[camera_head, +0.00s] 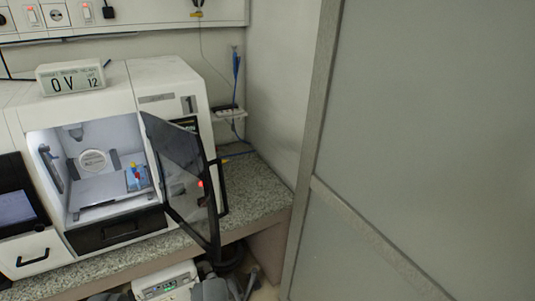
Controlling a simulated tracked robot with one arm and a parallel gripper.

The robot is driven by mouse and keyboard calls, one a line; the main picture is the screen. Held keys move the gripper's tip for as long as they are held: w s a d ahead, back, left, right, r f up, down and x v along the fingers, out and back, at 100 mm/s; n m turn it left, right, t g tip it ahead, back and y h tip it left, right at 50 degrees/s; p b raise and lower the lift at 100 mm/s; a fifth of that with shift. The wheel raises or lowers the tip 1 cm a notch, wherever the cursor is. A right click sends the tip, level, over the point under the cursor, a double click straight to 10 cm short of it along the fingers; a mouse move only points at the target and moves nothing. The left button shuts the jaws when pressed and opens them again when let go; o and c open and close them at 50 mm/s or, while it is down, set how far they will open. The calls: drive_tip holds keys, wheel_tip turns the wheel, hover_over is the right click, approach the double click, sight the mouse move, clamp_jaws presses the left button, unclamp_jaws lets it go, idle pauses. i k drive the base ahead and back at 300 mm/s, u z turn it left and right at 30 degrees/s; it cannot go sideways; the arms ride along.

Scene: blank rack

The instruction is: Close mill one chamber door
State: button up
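Mill one (155,80) is a white machine with a "1" on its front, on the counter at left. Its chamber (100,190) is lit and open to view. The chamber door (178,175) is a dark tinted panel in a black frame. It stands swung out, open, at the right of the opening, covering part of the machine's right front. Inside the chamber are a round pale disc (93,160) and a small piece with blue, red and yellow parts (137,178). My gripper cannot be made out in this view.
A grey partition (430,120) fills the right side. A small display box (70,78) sits on top of the machine. The speckled counter (258,185) is clear right of the mill.

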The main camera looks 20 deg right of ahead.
sight(183, 146)
drive_tip(key=z, duration=0.2)
drive_tip(key=i, duration=1.05)
drive_tip(key=u, duration=0.15)
